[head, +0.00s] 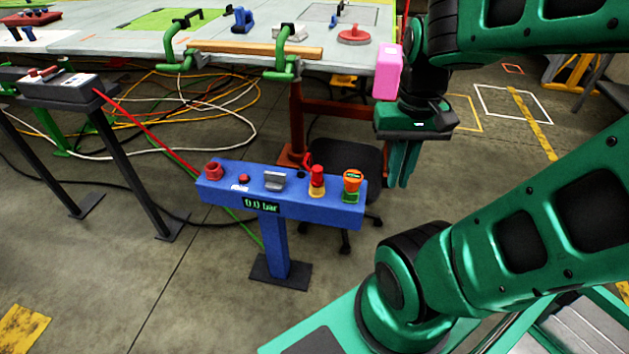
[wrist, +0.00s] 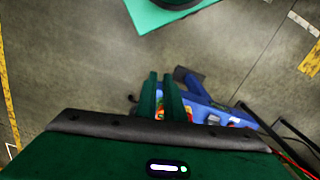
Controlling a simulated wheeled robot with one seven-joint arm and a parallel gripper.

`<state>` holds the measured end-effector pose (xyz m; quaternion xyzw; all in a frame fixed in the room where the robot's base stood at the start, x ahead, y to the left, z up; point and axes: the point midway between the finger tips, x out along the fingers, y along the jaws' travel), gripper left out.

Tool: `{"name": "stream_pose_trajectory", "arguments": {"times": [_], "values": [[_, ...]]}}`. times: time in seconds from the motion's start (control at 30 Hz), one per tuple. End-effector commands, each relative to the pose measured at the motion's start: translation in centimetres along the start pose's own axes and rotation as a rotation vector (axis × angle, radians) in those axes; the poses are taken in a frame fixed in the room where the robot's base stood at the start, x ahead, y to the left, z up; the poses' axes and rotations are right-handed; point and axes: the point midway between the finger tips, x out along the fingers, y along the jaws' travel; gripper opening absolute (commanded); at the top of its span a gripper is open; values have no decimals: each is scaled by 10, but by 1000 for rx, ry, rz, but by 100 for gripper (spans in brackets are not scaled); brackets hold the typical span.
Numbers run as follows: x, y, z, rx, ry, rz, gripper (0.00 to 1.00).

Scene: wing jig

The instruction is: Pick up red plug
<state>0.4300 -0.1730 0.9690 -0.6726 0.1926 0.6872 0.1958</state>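A blue console (head: 222,188) on a post stands in the middle of the head view. A red plug-like piece (head: 317,174) stands upright on it in a yellow base, right of centre. My gripper (head: 400,184) points down, right of the console and apart from it. In the wrist view my gripper's two fingers (wrist: 160,76) have a narrow gap between them, with nothing held. The console (wrist: 197,93) shows behind and right of the fingers there. The fingers and gripper body hide part of it, and I cannot make out the red plug there.
The console also bears a red ring-shaped fitting (head: 213,169), a red button (head: 244,179), a grey block (head: 275,180) and an orange knob (head: 353,179). A red cable (head: 150,133) runs to its left end. A black stool (head: 347,160) stands behind. A worktable (head: 350,59) lies beyond.

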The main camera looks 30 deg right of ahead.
Motion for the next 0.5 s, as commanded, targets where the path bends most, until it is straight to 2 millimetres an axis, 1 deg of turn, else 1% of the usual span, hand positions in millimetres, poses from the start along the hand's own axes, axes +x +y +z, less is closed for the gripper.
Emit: {"name": "stream_pose_trajectory", "arguments": {"times": [0.03, 0.07, 0.1, 0.13, 0.17, 0.27, 0.37, 0.5], "values": [[-4, 4, 6, 3, 7, -3, 22], [-5, 5, 7, 8, 12, -3, 29], [-6, 5, 4, 20, 14, 1, 38], [-7, 4, 0, 32, 15, 7, 45], [-7, 3, -5, 48, 16, 14, 48], [-7, -4, -31, 121, 21, 42, 48], [-5, -15, -61, 214, 31, 68, 48], [5, -36, -104, 338, 47, 86, 48]]}}
